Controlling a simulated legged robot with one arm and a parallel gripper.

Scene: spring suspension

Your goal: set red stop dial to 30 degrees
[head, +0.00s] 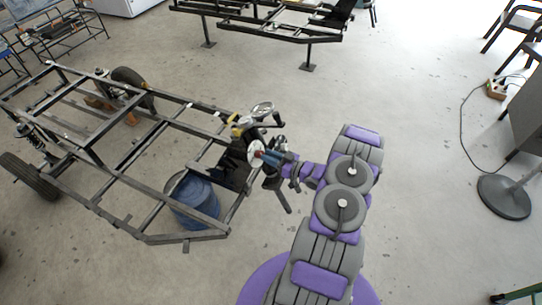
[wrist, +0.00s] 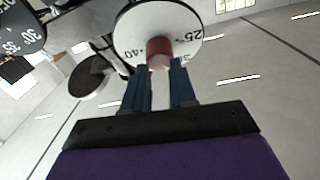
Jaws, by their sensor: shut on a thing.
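The red stop dial shows in the wrist view as a white disc (wrist: 128,28) with black numbers and a red-brown knob (wrist: 159,50) at its middle. I can read 25 and 40 on the disc; other marks are partly hidden, and I cannot tell which number is set. My gripper (wrist: 160,68) has its two blue fingers shut on the knob, one on each side. In the head view the white disc (head: 255,147) faces my gripper (head: 263,155) at the right end of the black frame.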

